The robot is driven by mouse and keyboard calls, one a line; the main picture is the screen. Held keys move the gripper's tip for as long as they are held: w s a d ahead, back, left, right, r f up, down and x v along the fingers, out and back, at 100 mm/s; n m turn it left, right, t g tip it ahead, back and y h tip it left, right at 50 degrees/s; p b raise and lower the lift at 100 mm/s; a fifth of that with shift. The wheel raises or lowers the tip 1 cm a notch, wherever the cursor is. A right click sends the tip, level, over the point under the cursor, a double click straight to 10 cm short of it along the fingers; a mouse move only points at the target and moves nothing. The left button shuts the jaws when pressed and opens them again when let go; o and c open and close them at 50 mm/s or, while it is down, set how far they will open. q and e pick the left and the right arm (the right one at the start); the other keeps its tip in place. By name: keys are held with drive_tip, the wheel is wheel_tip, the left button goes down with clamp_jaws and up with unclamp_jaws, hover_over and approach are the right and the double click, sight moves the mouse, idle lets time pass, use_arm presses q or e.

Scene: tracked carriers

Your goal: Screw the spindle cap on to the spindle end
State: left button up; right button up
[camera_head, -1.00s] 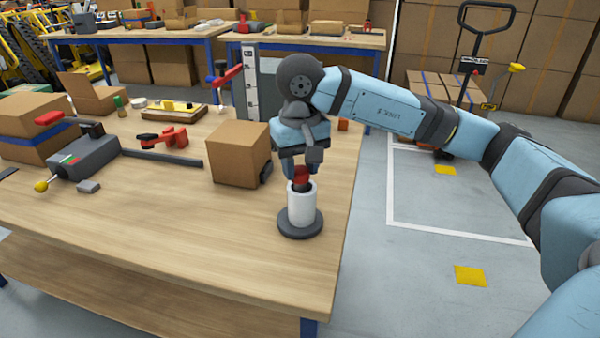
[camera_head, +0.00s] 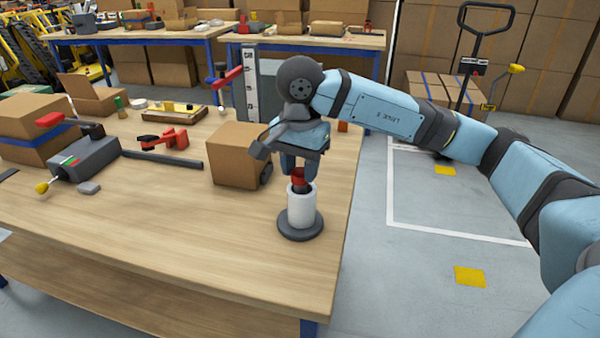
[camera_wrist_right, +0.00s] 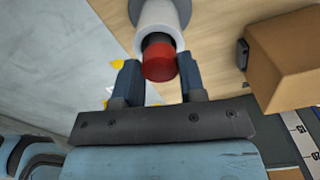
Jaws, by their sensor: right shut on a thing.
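The red spindle cap (camera_head: 299,175) sits at the top of an upright white cylinder (camera_head: 301,210) on a dark round base (camera_head: 300,226). The dark spindle end (camera_head: 300,188) shows just under the cap. My right gripper (camera_head: 298,172) points down from above and is shut on the cap. In the right wrist view, the cap (camera_wrist_right: 159,62) is between the two blue fingers (camera_wrist_right: 160,72), with a dark band and the white cylinder (camera_wrist_right: 160,18) beyond it. Whether the cap's threads are engaged is hidden. My left gripper is not in view.
A cardboard box (camera_head: 238,156) stands just left of my right gripper. A grey device (camera_head: 85,156), a red clamp (camera_head: 164,139) and a second box (camera_head: 30,125) are farther left. The wooden table's (camera_head: 170,235) front is clear, and its right edge is close to the spindle.

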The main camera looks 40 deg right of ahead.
drive_tip(key=m, duration=0.4)
drive_tip(key=shift+m, duration=0.4)
drive_tip(key=shift+r+m+p, duration=0.1)
drive_tip(key=shift+m+p, duration=0.4)
drive_tip(key=shift+m, duration=0.7)
drive_tip(key=m+p, duration=0.1)
drive_tip(key=m, duration=0.6)
drive_tip(key=o, duration=0.8)
drive_tip(key=shift+o, duration=0.2)
